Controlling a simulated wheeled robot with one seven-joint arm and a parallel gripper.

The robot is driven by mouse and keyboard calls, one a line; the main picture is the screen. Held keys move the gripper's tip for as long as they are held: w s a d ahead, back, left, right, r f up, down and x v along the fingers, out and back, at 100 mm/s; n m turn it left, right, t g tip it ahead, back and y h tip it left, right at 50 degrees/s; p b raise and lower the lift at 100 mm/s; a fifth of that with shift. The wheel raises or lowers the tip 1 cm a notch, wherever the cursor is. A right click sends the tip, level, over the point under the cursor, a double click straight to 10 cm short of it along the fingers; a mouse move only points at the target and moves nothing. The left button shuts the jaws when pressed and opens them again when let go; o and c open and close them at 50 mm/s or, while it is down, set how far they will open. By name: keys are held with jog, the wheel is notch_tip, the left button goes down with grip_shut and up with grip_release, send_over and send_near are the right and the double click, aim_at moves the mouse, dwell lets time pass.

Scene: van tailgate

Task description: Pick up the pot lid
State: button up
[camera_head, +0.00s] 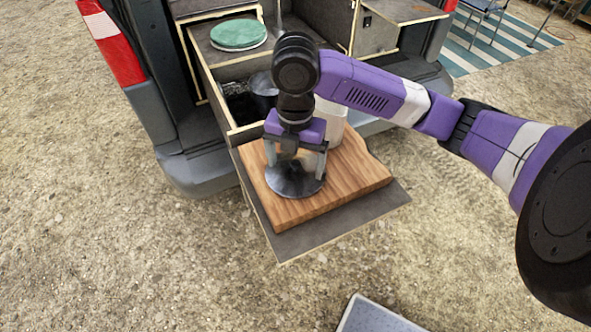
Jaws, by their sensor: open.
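The pot lid (294,184) is a round, dark grey metal disc lying on a wooden cutting board (349,170). My gripper (296,172) points down right over the lid, with one finger on each side of its middle. The fingers are open. The lid's knob is mostly hidden between the fingers, and I cannot tell whether they touch the lid. A dark pot (262,87) sits in the drawer behind, partly hidden by my arm.
The board rests on a pull-out shelf (345,223) at the van's tailgate. A white container (332,118) stands behind the gripper, partly hidden. A green round lid or plate (238,35) lies on the upper surface. A pale box (372,316) is on the gravel in front.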

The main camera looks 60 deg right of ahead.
jog(key=c, duration=1.8)
jog(key=shift+s+f, duration=0.1)
grip_shut()
